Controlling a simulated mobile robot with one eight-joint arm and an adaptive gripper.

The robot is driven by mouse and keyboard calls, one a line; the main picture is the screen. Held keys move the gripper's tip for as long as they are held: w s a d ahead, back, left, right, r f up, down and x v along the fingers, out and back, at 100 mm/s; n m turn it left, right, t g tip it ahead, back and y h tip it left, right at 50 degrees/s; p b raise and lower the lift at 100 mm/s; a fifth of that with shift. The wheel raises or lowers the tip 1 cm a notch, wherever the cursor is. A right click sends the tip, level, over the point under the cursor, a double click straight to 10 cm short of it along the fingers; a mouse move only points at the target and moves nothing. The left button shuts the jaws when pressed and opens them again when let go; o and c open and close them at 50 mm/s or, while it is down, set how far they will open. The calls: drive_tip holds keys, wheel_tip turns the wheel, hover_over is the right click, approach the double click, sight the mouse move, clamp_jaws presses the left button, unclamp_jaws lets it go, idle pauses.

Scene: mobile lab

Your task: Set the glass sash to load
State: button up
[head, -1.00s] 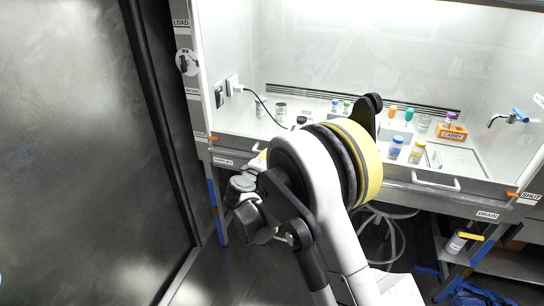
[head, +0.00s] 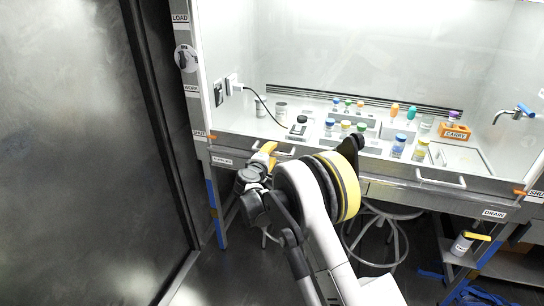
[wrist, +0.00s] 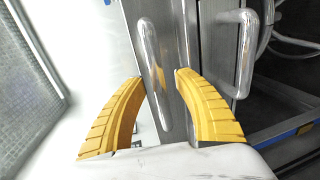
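The glass sash (head: 300,60) covers the front of the hood. Its lower steel rail, with an orange marker (head: 212,138), sits level with the SHUT label (head: 199,134) on the left post. The LOAD label (head: 180,19) is at the top of that post, with WORK (head: 191,88) between. My gripper (head: 270,148) is at the rail's left end, its yellow fingers open. In the wrist view, a metal bar handle (wrist: 152,62) lies just ahead of and between the open fingertips (wrist: 160,76). I cannot tell whether they touch it.
Several coloured vials (head: 398,146), an orange CARRY box (head: 456,131) and a tap (head: 514,114) are behind the glass. Another handle (head: 440,180) is at the right. A stool (head: 385,235) stands under the bench. A dark wall panel (head: 80,150) is at the left.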

clamp_jaws()
wheel_tip(320, 180, up, 45)
drive_tip(key=p, duration=2.2)
drive_tip(key=shift+w, duration=0.1)
unclamp_jaws()
drive_tip(key=v, duration=1.2)
